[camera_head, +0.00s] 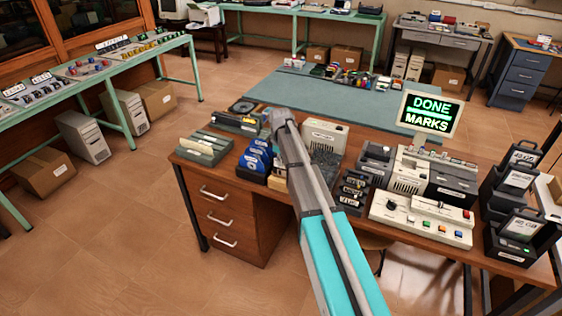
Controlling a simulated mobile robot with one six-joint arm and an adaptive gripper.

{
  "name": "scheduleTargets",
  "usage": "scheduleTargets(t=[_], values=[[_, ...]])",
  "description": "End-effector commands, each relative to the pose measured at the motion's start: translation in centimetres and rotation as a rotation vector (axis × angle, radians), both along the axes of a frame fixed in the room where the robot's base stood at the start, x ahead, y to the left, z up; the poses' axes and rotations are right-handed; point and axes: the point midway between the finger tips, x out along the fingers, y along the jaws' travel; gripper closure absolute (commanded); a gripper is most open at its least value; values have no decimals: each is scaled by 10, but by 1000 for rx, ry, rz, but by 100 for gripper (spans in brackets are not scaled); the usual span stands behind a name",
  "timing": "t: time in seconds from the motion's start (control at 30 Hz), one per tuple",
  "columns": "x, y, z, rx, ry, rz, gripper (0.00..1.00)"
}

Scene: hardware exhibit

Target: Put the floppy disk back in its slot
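Blue pieces that look like floppy disks (261,151) stand in a small dark holder near the left front of the wooden desk (262,205). I cannot tell which one is the task's disk, and its slot cannot be made out. A grey-green slotted box (204,149) is left of them. My arm reaches over the desk from the front, its far end just right of and behind the blue pieces. My gripper (278,118) is at that end, too small and too covered by the arm to show its fingers or whether it holds anything.
A beige box (326,134) stands just right of my arm's end. A grey-green mat (300,92) behind has a clear front.

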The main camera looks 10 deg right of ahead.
Motion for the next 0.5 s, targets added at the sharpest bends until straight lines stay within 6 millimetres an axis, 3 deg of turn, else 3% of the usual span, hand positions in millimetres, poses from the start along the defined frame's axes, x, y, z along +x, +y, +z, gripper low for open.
scheduleTargets(t=[0.5], values=[[0, 0, -18, 0, 0, 0, 100]])
